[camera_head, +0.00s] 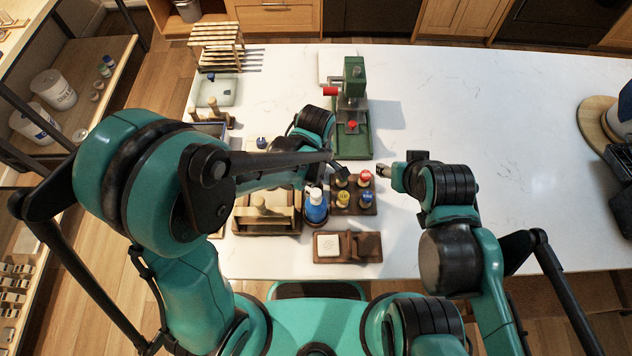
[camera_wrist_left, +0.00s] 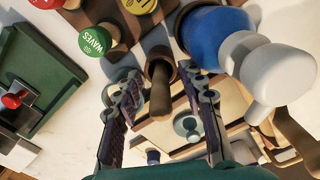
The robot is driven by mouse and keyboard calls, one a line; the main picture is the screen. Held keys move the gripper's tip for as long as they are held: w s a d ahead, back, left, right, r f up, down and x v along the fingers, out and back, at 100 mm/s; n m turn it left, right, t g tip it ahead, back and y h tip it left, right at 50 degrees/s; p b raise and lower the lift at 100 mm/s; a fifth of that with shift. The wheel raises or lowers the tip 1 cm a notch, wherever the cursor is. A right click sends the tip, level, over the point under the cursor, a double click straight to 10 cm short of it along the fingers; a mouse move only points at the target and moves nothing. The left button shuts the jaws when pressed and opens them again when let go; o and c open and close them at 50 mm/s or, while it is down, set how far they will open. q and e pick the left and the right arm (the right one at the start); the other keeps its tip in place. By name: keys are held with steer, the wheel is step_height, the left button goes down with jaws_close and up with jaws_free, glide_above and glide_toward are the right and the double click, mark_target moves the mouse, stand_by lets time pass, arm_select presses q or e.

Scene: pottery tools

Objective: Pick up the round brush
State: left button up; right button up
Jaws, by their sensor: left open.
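In the left wrist view, a brown wooden handle with a dark rounded end (camera_wrist_left: 159,90), which looks like the round brush, lies between my left gripper's fingers. My left gripper (camera_wrist_left: 161,76) is open. Its fingers stand on either side of the handle, with gaps visible; I cannot tell how deep the handle sits between them. In the head view, my left arm hides this handle and most of the left gripper. My right gripper (camera_head: 383,171) is right of the stamp rack in the head view, small, with its jaws unclear.
A blue bottle (camera_head: 315,207) with a white top stands beside the stamp rack (camera_head: 372,209). A green stamp (camera_wrist_left: 96,40) is close to the left fingers. A green press (camera_head: 352,98) stands behind. A wooden tray (camera_head: 267,224) is left of the bottle. The table's right side is largely clear.

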arm_select(q)
jaws_close()
steer(key=shift+r, duration=0.1)
arm_select(e)
steer(key=shift+r, duration=0.1)
